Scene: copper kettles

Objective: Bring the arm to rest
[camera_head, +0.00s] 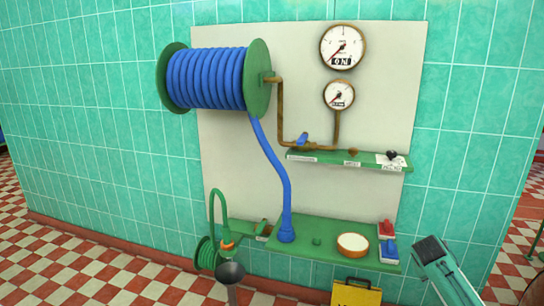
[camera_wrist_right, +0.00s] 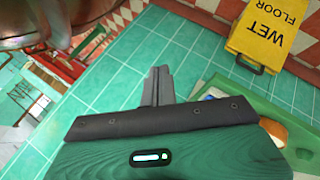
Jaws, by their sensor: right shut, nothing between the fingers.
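My right gripper (camera_head: 429,246) comes in from the lower right in the head view, a teal arm with a dark end, right of the green lower shelf (camera_head: 323,254) and apart from it. In the right wrist view its grey fingers (camera_wrist_right: 159,74) are together with nothing between them. My left gripper is not in view.
A blue hose reel (camera_head: 207,79), two gauges (camera_head: 342,46) (camera_head: 339,95) and a green upper shelf (camera_head: 335,158) are on the pale wall panel (camera_head: 230,160). The lower shelf bears a round tan-topped dish (camera_head: 352,243). A yellow wet-floor sign (camera_wrist_right: 270,35) stands below; it also shows in the head view (camera_head: 355,293).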

